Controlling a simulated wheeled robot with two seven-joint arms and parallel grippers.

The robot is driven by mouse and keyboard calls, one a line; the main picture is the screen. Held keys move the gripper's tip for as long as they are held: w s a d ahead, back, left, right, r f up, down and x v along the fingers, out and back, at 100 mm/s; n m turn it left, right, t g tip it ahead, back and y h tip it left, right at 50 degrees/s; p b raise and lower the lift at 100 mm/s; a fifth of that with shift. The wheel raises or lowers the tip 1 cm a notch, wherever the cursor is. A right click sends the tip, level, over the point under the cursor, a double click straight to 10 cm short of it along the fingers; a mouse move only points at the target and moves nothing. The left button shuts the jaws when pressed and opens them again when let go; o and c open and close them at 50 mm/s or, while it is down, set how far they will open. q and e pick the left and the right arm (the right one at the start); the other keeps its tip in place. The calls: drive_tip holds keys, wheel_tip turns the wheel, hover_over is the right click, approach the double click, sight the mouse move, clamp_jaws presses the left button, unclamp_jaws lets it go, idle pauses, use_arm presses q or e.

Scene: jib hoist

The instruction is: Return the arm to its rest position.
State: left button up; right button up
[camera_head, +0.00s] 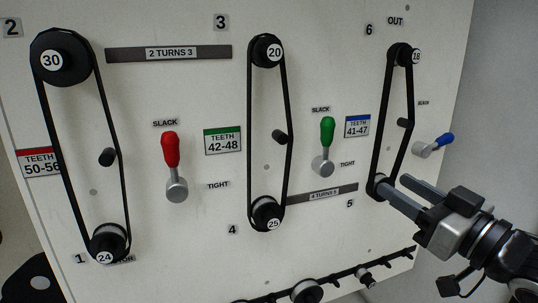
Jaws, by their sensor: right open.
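My right gripper (412,195) is open at the lower right, in front of the panel. Its fingers point left and up toward the lower pulley of the right belt (387,120), and they hide part of that pulley. I cannot tell whether they touch it. Nothing shows between the fingers. My left gripper is not in view.
The white panel (200,255) carries belts on pulleys marked 30 (52,60), 20 (272,51) and 18 (416,57). Red (170,150), green (327,132) and blue (444,140) levers stick out. A rail with pulleys (307,291) runs along the bottom.

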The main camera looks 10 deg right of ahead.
wheel_tip(320, 180, down, 14)
drive_tip(key=f+m+g+h, duration=0.1)
drive_tip(key=m+g+h, duration=0.1)
drive_tip(key=h, duration=0.1)
drive_tip(key=s+a+f+g, duration=0.1)
drive_tip(key=s+a+f, duration=0.3)
drive_tip(key=f, duration=0.3)
drive_tip(key=s+a+f+g+h, duration=0.1)
drive_tip(key=s+a+f+g, duration=0.1)
drive_tip(key=s+a+f, duration=0.2)
drive_tip(key=s+a+f+g, duration=0.2)
drive_tip(key=s+a+f, duration=0.2)
drive_tip(key=f, duration=0.7)
drive_tip(key=s, duration=0.2)
drive_tip(key=shift+s+m+h, duration=0.3)
drive_tip(key=shift+s+m, duration=0.05)
drive_tip(key=shift+m, duration=0.05)
drive_tip(key=shift+d+f, duration=0.1)
drive_tip(key=shift+c, duration=0.7)
drive_tip(key=shift+w, duration=0.1)
